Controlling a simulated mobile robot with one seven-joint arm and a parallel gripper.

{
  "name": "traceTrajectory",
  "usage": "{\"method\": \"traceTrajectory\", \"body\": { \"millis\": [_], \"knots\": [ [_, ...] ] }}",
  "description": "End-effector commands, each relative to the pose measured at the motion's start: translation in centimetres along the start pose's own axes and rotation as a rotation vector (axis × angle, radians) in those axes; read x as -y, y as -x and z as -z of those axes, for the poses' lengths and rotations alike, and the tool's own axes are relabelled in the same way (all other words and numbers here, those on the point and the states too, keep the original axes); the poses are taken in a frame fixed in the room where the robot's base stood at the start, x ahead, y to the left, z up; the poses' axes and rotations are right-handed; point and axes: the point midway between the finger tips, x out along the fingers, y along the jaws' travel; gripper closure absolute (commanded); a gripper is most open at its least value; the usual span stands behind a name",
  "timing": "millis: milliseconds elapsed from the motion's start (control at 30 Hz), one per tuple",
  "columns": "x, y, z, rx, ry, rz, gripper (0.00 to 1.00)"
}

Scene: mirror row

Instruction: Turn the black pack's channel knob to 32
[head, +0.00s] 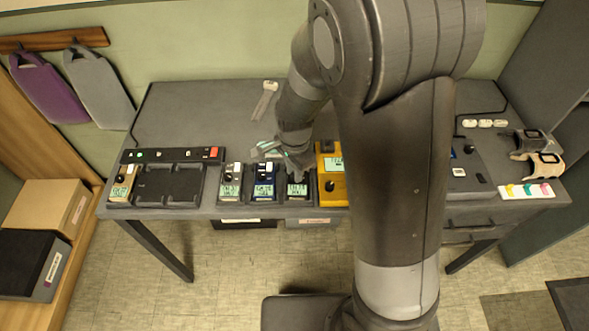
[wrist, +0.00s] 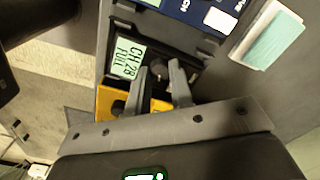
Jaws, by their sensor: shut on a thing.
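A grey-white pack (head: 231,181) stands farther left. A black charger (head: 172,186) at the left holds a beige pack (head: 122,186). The table behind the chargers is mostly clear.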

Motion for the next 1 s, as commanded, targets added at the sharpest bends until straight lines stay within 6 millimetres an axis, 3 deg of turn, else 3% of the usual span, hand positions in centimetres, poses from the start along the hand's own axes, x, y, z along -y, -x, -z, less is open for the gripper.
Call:
{"method": "traceTrajectory", "body": {
  "millis": [500,1000],
  "knots": [
    [0.00,-0.02,-0.05,0.000,-0.425,-0.001,1.00],
    [-0.01,-0.02,-0.03,0.000,-0.578,-0.001,1.00]
  ]
}}
